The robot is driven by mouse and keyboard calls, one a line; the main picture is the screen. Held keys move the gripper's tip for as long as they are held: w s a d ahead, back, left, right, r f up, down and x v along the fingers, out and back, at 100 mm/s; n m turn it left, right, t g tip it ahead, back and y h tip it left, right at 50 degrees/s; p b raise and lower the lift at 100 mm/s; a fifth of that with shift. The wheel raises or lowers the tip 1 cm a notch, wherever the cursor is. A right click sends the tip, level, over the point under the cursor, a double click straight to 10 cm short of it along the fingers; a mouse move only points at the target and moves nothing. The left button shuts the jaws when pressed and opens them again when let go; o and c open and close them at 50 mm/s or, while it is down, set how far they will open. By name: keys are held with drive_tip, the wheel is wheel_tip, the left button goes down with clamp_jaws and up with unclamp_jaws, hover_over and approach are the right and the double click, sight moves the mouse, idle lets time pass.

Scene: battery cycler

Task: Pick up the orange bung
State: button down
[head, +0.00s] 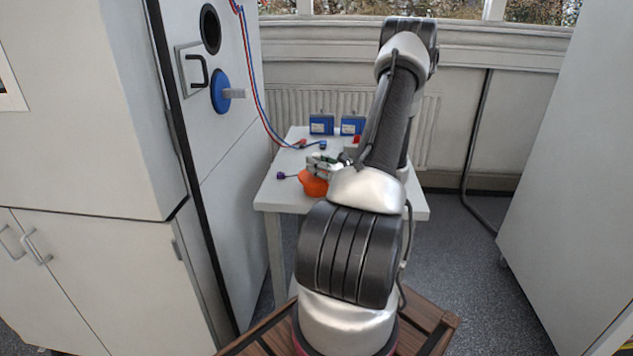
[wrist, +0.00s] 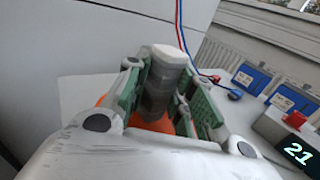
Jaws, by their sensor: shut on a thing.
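The orange bung (head: 313,185) shows at the front part of the small white table, below my gripper (head: 326,163). In the wrist view, its orange body (wrist: 150,123) is partly hidden behind my gripper, and its grey handle (wrist: 166,72) stands between the green-padded fingers. My gripper (wrist: 160,90) is shut on that handle. I cannot tell whether the bung touches the table top or is held just above it.
The white table (head: 270,196) carries two blue boxes (head: 321,125) (head: 352,125) at the back. Red and blue cables (head: 252,80) hang down to it. A blue bung (head: 220,91) sits in the cabinet door at left, below an open black port (head: 210,28). A white cabinet (head: 570,150) stands right.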

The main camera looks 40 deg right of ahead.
wheel_tip(320, 180, up, 15)
idle(1.0)
